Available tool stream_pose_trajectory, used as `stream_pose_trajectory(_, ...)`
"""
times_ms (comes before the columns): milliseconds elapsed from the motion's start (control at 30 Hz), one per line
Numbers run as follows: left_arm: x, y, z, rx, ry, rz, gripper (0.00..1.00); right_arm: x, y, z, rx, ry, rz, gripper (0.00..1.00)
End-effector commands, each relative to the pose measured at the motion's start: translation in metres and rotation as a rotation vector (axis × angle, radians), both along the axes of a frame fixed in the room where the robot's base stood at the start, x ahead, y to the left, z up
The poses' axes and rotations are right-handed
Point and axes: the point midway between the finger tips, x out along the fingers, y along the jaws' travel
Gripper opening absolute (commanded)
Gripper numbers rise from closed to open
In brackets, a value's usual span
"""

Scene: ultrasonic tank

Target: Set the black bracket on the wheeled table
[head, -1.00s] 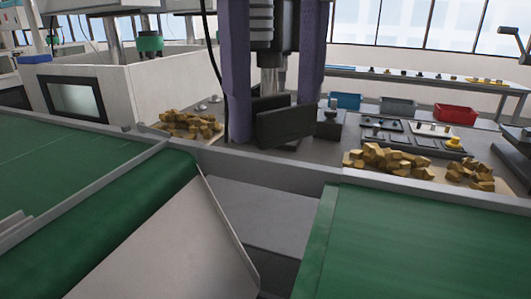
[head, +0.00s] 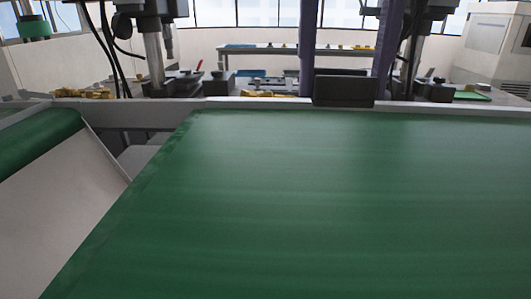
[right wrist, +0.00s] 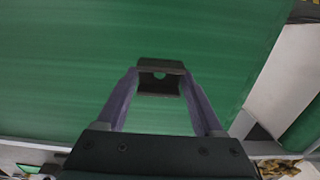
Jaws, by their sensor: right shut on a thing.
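The black bracket (head: 343,91) is at the upper middle of the head view, in front of the green belt's far edge. My right gripper (head: 346,82) is shut on it, with a purple finger at each side. In the right wrist view the bracket (right wrist: 158,65) sits between the tips of my right gripper (right wrist: 159,80), with green surface behind it; its height above that surface is hard to tell. My left gripper is not in view. I cannot pick out a wheeled table with certainty.
A wide, bare green belt (head: 270,200) fills the foreground. A pale sloping panel (head: 65,205) and a green roller (head: 40,138) are at left. Behind the far rail stand machine columns (head: 153,55) and small parts. A long bench (head: 270,50) runs along the back.

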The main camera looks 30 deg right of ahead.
Motion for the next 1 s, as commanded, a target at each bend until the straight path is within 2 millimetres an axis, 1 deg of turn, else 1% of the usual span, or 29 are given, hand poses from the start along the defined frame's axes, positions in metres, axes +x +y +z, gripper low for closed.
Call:
stream_pose_trajectory(33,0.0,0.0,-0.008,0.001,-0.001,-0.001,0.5,-0.001,0.001,-0.02,0.002,0.008,0.002,0.0)
stream_pose_trajectory(200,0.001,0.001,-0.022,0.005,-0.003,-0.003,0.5,-0.002,0.001,-0.072,0.003,0.009,0.003,0.0)
stream_pose_trajectory(233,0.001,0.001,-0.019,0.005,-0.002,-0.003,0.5,-0.002,0.001,-0.077,0.002,0.008,0.002,0.0)
stream_pose_trajectory(300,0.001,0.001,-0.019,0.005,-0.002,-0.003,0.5,-0.002,0.0,-0.095,-0.001,0.008,0.002,0.0)
stream_pose_trajectory(400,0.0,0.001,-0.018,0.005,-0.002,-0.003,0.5,-0.002,0.0,-0.116,0.0,0.006,0.002,0.0)
stream_pose_trajectory(500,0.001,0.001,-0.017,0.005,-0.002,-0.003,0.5,-0.001,0.0,-0.13,0.0,0.004,0.003,0.0)
stream_pose_trajectory(667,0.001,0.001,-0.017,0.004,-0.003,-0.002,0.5,0.0,0.001,-0.141,0.0,0.002,0.004,0.0)
stream_pose_trajectory(900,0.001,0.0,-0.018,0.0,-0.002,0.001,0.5,-0.001,0.0,-0.173,0.0,0.004,0.003,0.0)
stream_pose_trajectory(1000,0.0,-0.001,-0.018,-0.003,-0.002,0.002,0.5,0.0,0.0,-0.175,0.0,0.0,0.004,0.0)
